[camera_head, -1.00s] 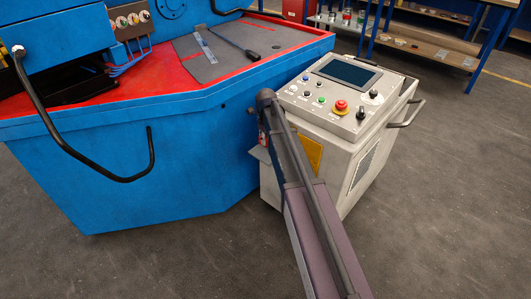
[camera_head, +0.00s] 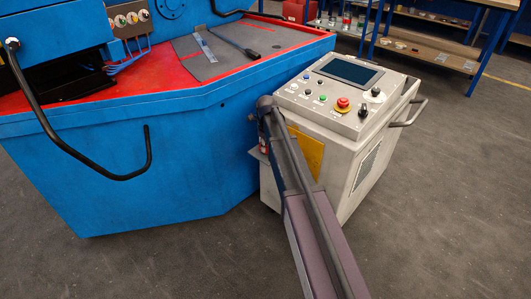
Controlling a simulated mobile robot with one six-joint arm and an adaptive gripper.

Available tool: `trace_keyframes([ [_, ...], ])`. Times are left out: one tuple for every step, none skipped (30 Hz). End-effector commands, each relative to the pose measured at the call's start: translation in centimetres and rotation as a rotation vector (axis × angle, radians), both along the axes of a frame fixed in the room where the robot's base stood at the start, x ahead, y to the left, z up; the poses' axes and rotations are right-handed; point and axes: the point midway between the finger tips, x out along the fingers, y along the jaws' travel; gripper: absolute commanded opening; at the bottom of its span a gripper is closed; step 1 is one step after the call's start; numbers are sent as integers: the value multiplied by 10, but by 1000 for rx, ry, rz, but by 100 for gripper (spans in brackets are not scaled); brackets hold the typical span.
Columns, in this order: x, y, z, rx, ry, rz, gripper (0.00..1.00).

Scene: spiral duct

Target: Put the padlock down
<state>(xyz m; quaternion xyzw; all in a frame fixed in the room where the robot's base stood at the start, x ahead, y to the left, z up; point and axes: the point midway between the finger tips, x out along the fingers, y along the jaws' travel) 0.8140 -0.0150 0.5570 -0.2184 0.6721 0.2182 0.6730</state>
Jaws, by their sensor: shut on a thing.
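I cannot make out the padlock in this view. My arm rises from the bottom edge to a dark rounded joint in front of the control cabinet (camera_head: 345,175). I cannot tell what the red item is.
A large blue machine (camera_head: 130,170) with a red top stands at the left, with a curved black handle (camera_head: 148,150). The cabinet's sloped panel has a screen (camera_head: 350,70) and a red button (camera_head: 343,103). Shelving (camera_head: 430,55) stands behind. The floor at right is clear.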

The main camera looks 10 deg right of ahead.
Motion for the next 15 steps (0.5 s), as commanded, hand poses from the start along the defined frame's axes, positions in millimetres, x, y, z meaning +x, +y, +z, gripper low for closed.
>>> trace_keyframes([
  [0, 0, -7, 0, 0, 0, 0],
  [0, 0, -8, 0, 0, 0, 0],
  [0, 0, -9, 0, 0, 0, 0],
  [0, 0, -10, 0, 0, 0, 0],
  [0, 0, -10, 0, 0, 0, 0],
  [0, 0, -10, 0, 0, 0, 0],
  [0, 0, -10, 0, 0, 0, 0],
  [0, 0, -10, 0, 0, 0, 0],
  [0, 0, -9, 0, 0, 0, 0],
  [0, 0, -9, 0, 0, 0, 0],
  [0, 0, -9, 0, 0, 0, 0],
  [0, 0, -9, 0, 0, 0, 0],
  [0, 0, -9, 0, 0, 0, 0],
  [0, 0, -9, 0, 0, 0, 0],
  [0, 0, -9, 0, 0, 0, 0],
])
